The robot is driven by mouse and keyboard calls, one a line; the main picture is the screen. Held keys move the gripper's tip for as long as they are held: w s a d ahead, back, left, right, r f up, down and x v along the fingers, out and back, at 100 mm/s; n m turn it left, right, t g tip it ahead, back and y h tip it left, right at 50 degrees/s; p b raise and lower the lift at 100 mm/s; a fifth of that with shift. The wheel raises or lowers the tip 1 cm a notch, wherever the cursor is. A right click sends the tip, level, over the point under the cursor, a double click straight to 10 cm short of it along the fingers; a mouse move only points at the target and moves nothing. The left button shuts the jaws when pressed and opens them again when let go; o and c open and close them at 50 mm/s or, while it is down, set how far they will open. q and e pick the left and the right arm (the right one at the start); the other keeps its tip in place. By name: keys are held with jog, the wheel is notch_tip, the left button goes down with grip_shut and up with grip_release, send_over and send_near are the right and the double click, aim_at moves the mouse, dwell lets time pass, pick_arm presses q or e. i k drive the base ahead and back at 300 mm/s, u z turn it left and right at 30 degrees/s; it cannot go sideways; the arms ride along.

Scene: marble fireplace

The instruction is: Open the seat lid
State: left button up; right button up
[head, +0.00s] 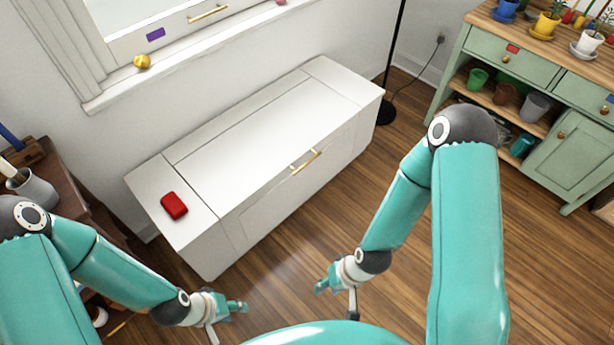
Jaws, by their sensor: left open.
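A long white bench (290,195) stands against the wall under the window. Its seat lid (265,135) is the wide middle panel of the top and lies flat, closed. A gold bar handle (305,161) sits at the lid's front edge. My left gripper (232,307) is open and empty above the floor, in front of the bench's left end. My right gripper (330,283) is above the floor in front of the bench, below the handle in the picture and apart from it. Its fingers are small and seen from behind, so their opening is unclear. Nothing shows in it.
A red block (174,205) lies on the bench top left of the lid. A yellow object (142,62) sits on the windowsill. A black lamp pole (394,50) stands at the bench's right end. A green cabinet (515,70) with pots is at right. Wood floor before the bench is clear.

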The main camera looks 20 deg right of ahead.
aim_at(226, 171)
jog(key=k, duration=1)
jog(key=z, duration=0.5)
jog(key=i, duration=2.15)
jog(key=u, duration=0.3)
